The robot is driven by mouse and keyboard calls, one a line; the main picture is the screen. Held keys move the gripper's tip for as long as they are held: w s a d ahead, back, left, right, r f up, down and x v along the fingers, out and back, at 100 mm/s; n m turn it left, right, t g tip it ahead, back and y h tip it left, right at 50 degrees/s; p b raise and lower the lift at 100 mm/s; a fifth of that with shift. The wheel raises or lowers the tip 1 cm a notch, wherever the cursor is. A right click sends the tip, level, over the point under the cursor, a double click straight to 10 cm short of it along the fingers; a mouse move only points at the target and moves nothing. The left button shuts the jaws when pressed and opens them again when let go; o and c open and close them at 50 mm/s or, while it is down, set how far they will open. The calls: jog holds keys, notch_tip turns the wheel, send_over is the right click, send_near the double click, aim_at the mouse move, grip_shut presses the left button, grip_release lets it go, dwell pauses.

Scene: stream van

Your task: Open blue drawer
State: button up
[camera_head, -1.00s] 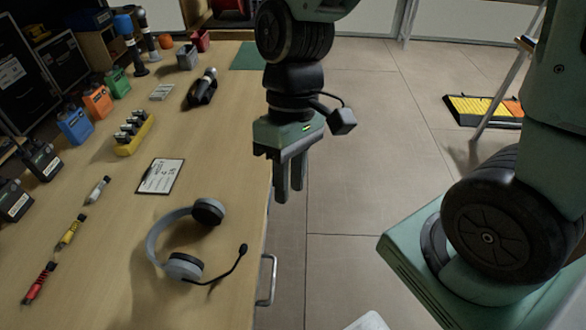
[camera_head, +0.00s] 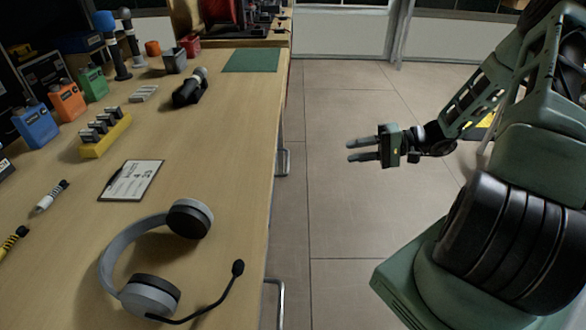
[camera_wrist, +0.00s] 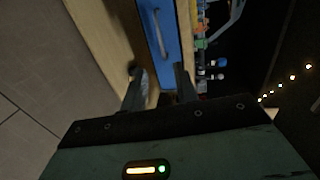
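In the wrist view a blue drawer front (camera_wrist: 170,65) with a pale bar handle (camera_wrist: 157,32) shows ahead of my gripper. My gripper (camera_head: 348,151) is in the air to the right of the table in the head view, fingers pointing left toward the table side. Its two fingers are apart and empty, also in the wrist view (camera_wrist: 159,72). The head view shows two metal handles on the table's side, a far one (camera_head: 286,162) and a near one (camera_head: 280,305). The drawer fronts themselves are hidden there, so I cannot tell which handle is the blue drawer's.
The wooden table (camera_head: 225,140) holds a headset (camera_head: 118,257) near its front edge, a clipboard (camera_head: 131,181), a microphone (camera_head: 188,88), a yellow battery holder (camera_head: 105,137) and a green mat (camera_head: 251,60). The tiled floor (camera_head: 325,220) between table and my base is clear.

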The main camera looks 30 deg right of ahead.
jog(key=x, duration=1.7)
jog(key=shift+f, duration=0.1)
grip_shut()
